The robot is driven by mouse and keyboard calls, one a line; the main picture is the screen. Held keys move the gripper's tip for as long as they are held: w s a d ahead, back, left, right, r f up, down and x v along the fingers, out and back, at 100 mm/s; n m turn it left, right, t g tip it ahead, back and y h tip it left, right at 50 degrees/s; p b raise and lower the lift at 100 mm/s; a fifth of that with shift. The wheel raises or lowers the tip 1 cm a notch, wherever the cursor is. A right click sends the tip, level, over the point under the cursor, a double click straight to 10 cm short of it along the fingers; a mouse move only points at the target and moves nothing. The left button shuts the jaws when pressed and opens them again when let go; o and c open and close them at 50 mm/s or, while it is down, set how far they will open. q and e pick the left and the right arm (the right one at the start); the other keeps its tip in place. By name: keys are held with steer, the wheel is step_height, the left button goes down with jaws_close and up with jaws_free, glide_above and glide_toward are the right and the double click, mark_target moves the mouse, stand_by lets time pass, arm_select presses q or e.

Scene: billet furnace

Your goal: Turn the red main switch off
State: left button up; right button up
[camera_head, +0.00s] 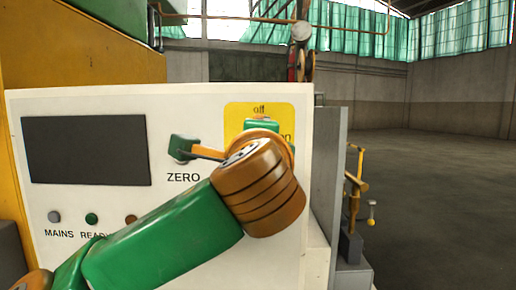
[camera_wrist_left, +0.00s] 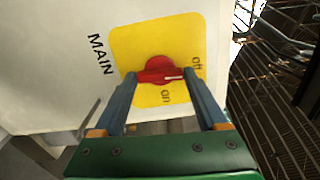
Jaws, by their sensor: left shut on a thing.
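A white mark on the knob points right in that view, between the two words and nearer to off. My left gripper (camera_wrist_left: 162,78) has its two blue-grey fingers at either side of the knob and is shut on it. My right gripper is not in view.
The white panel (camera_head: 190,110) also carries a dark screen (camera_head: 87,150), a ZERO label (camera_head: 183,177) and small lamps, including a grey one (camera_head: 54,216) above MAINS. Yellow fittings (camera_head: 355,185) stand right of the cabinet. Open floor (camera_head: 450,170) lies beyond.

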arm_select(q)
steer(key=shift+n, duration=0.6)
steer(key=o, duration=1.3)
steer(key=shift+w+d, duration=0.1)
steer(key=shift+w, duration=0.05)
steer(key=s+b, duration=0.3)
steer(key=s, duration=0.4)
steer(key=shift+b, duration=0.4)
steer(key=shift+f, duration=0.1)
